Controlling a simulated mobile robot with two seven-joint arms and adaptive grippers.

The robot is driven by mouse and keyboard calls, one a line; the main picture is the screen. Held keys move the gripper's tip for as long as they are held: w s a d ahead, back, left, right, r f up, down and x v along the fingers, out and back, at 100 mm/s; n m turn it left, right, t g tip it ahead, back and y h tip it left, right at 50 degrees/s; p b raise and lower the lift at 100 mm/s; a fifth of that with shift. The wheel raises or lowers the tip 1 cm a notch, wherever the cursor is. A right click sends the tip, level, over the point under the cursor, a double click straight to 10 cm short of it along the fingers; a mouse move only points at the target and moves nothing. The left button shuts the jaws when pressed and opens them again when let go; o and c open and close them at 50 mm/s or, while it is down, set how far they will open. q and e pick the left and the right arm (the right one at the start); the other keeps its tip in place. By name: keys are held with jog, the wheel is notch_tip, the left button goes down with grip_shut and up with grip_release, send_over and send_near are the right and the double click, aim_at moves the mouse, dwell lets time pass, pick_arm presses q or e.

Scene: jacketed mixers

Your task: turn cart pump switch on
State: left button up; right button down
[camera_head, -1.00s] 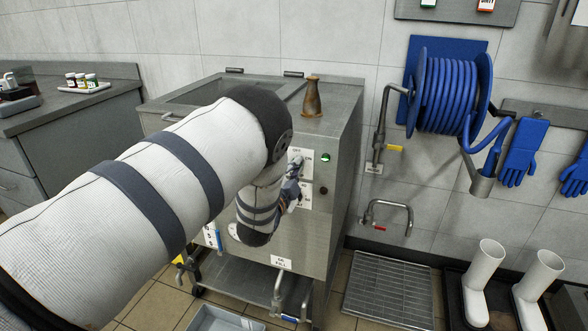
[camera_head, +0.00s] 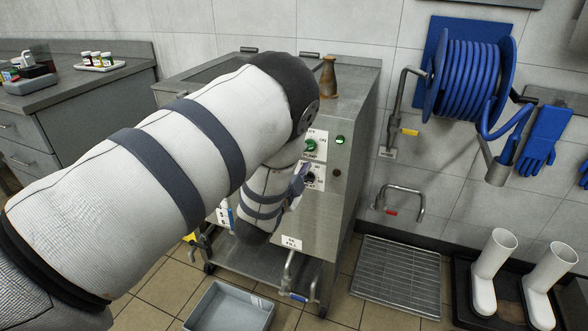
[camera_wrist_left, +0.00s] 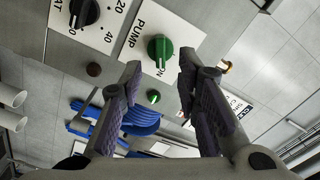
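The pump switch is a green knob (camera_head: 311,145) on a white plate with OFF and ON marks, on the front of the steel cart (camera_head: 352,110). In the left wrist view the pump knob (camera_wrist_left: 160,47) sits above the word ON, and its raised bar runs roughly in line with that word. A green lamp (camera_head: 340,141) beside it looks bright. My left gripper (camera_head: 300,180) is below the knob, in front of the heat plate. In the left wrist view my left gripper (camera_wrist_left: 160,64) is open and empty, fingertips apart from the knob. My right gripper is out of view.
The heat knob (camera_wrist_left: 83,12) is beside the pump plate. A brown bottle-shaped object (camera_head: 328,77) stands on the cart. A grey bin (camera_head: 232,308) is on the floor in front. A blue hose reel (camera_head: 470,80) and wall tap (camera_head: 402,200) are to the right.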

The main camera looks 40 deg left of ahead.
pick_arm(q)
jog(key=v, duration=0.6)
jog(key=shift+s, duration=0.35)
